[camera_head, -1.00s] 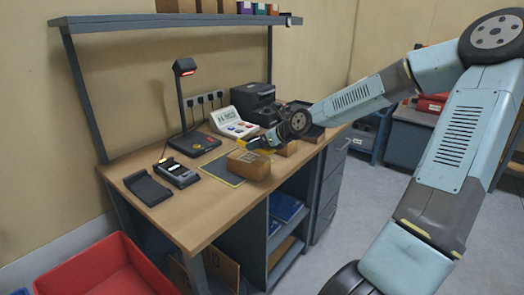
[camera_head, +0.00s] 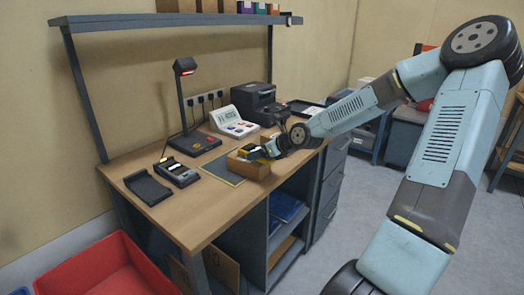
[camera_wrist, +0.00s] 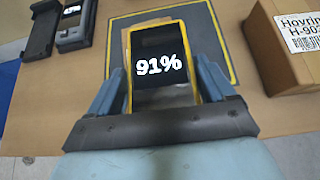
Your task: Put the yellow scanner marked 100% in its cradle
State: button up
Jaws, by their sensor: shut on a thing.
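My gripper (camera_wrist: 160,95) is shut on a yellow-rimmed scanner (camera_wrist: 163,62), with a blue jaw on each side of it. Its dark screen faces the wrist camera and reads 91%, not 100%. In the head view, my gripper (camera_head: 262,151) is low over the right part of the desk, and yellow shows at its tip. A black cradle (camera_head: 148,187) lies empty at the desk's left end; part of it shows in the wrist view (camera_wrist: 40,38). Beside it stands a dark unit (camera_head: 177,173) with a lit display, cut off in the wrist view (camera_wrist: 76,22). I see no 100% reading.
A cardboard box (camera_head: 246,169) is close to my gripper; a labelled box (camera_wrist: 290,45) stands to the right in the wrist view. A grey mat (camera_wrist: 216,30) with a yellow border lies under the scanner. A lamp (camera_head: 184,68) stands behind. A red bin (camera_head: 95,275) is below left.

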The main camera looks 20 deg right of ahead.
jog(key=shift+f, duration=0.2)
jog(key=o, duration=1.2)
jog(key=shift+r, duration=0.1)
